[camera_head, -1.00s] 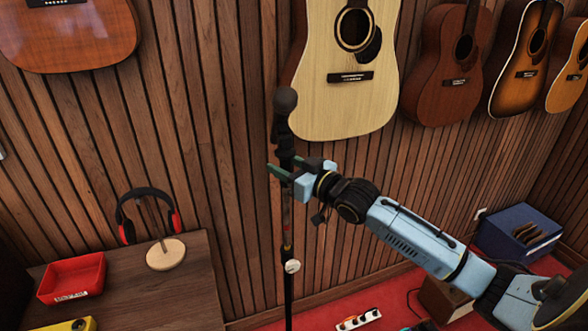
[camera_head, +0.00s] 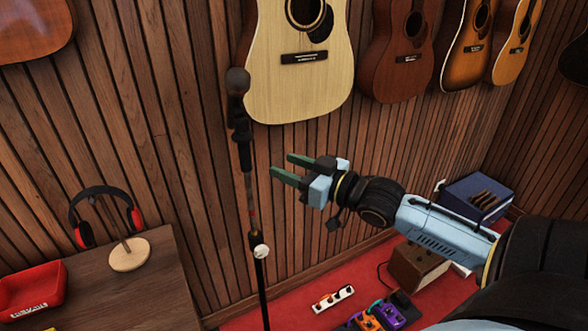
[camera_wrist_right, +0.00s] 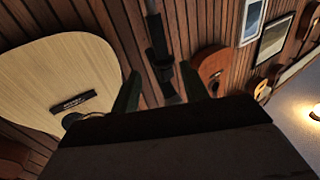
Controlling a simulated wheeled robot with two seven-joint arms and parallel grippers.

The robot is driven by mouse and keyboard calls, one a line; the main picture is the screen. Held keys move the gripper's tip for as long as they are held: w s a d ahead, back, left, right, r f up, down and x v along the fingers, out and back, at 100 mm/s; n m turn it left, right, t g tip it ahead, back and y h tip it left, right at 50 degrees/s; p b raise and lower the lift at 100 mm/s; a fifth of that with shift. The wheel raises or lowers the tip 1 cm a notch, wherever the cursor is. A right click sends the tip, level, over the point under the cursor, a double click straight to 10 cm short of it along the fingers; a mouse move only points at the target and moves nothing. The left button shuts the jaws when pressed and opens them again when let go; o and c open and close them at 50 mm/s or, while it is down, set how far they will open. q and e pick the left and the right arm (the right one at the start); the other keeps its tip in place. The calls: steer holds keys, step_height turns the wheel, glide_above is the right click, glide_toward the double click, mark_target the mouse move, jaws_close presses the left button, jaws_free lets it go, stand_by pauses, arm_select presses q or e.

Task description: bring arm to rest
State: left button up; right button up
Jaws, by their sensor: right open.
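My right gripper (camera_head: 289,170) is open and empty in the head view, its two green fingers pointing left. It is a little to the right of the microphone stand (camera_head: 258,262), with a visible gap between them. The microphone (camera_head: 237,82) sits at the top of the stand. In the right wrist view the open fingers of my right gripper (camera_wrist_right: 163,90) show with nothing gripped between them. A dark stand part (camera_wrist_right: 158,45) shows beyond them. My right arm reaches in from the right. My left gripper is not in view.
Guitars hang on the slatted wall, the nearest a pale one (camera_head: 297,75). A desk (camera_head: 165,275) at the left holds headphones (camera_head: 138,218) and a red tray (camera_head: 32,288). Pedals (camera_head: 372,317), a brown box (camera_head: 415,268) and a blue crate (camera_head: 475,198) stand on the right.

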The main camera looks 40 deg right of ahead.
steer(key=shift+s+d, duration=0.1)
steer(key=shift+s, duration=0.25)
stand_by(0.4)
